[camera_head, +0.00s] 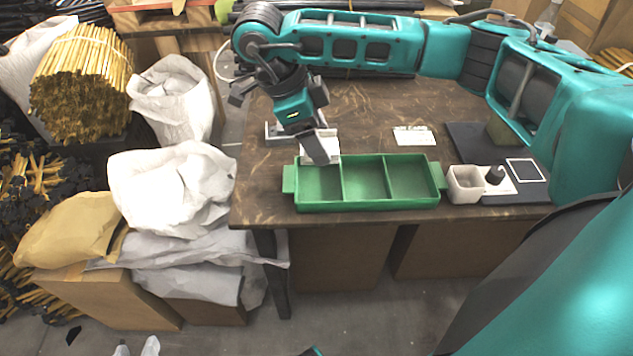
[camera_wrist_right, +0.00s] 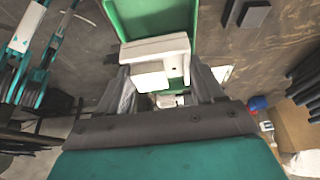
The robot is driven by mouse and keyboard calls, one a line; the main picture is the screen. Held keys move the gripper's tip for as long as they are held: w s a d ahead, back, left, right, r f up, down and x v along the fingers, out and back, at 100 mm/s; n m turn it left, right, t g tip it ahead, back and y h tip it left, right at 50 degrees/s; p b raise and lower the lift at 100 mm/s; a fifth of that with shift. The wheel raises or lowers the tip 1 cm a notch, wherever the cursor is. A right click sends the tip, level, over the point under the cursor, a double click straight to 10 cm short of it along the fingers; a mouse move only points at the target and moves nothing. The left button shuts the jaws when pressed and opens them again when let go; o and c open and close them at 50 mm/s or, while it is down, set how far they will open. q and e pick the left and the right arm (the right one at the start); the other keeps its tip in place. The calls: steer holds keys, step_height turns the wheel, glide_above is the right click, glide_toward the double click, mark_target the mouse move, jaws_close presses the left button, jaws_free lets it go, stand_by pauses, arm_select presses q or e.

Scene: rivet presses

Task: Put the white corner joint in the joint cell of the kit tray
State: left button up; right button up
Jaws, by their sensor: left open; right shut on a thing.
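The green kit tray (camera_head: 365,205) lies near the table's front edge, with three compartments in a row. Its green end also shows in the right wrist view (camera_wrist_right: 195,12). My right gripper (camera_head: 322,150) reaches down over the rear of the tray's left compartment. It is shut on the white corner joint (camera_wrist_right: 155,50), which spans its fingers in the right wrist view. In the head view the joint (camera_head: 331,143) is partly hidden by the fingers.
A pale bracket-like piece (camera_head: 271,134) lies behind the tray's left end. A white card (camera_head: 414,135) lies behind the tray. Right of the tray are a grey cup (camera_head: 465,185), a black knob (camera_head: 495,174) and a dark mat (camera_head: 470,140). Sacks (camera_head: 170,190) stand left of the table.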

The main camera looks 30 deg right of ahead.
steer(key=b, duration=0.2)
glide_above(324, 187)
steer(key=a, duration=0.1)
steer(key=f, duration=0.5)
steer(key=shift+w+a+f, duration=0.15)
steer(key=shift+w+f, duration=0.1)
steer(key=shift+w, duration=0.15)
step_height(324, 187, down, 4)
steer(key=shift+f+b, duration=0.1)
steer(key=shift+b, duration=0.65)
